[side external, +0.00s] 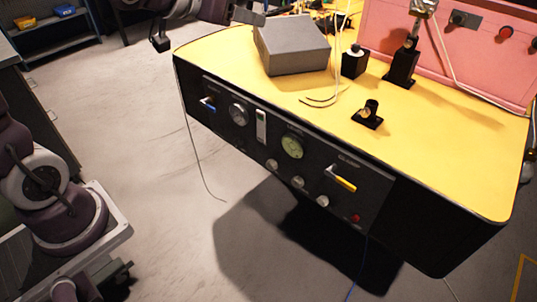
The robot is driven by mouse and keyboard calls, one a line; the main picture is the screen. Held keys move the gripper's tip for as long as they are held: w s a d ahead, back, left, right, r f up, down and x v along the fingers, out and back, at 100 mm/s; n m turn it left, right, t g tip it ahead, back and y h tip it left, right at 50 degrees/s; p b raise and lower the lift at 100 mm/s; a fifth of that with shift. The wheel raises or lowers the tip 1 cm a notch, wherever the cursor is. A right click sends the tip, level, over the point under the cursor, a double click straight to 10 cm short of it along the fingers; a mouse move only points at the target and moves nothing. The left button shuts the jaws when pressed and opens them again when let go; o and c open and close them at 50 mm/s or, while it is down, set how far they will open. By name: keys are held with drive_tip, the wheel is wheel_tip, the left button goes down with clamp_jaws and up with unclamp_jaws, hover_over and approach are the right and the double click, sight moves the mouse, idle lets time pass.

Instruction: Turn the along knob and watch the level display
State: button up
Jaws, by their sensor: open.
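A dark control panel (317,165) is set in the front face of a yellow-topped bench. It carries a large silver knob (238,114) at the left and small pale knobs (298,182) along its lower edge. The labels are too small to read, so I cannot tell which is the along knob. A round gauge with a greenish face (292,146) and a pale upright strip (261,126) sit mid-panel; which is the level display is unclear. My gripper (249,14) is at the top edge, partly cut off, above the bench's back left and apart from the panel. It is open.
A grey box (292,45), a black block (355,62) and black stands (402,65) are on the yellow top (440,120). Blue (208,104) and yellow (341,180) handles and a red button (355,218) protrude from the panel. Open floor lies before it.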

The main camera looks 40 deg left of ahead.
approach(269, 165)
drive_tip(key=x, duration=0.2)
drive_tip(key=shift+t+h, duration=0.3)
drive_tip(key=x, duration=0.7)
drive_tip(key=shift+f, duration=0.15)
drive_tip(key=shift+w+f, duration=0.1)
drive_tip(key=shift+w, duration=0.1)
clamp_jaws()
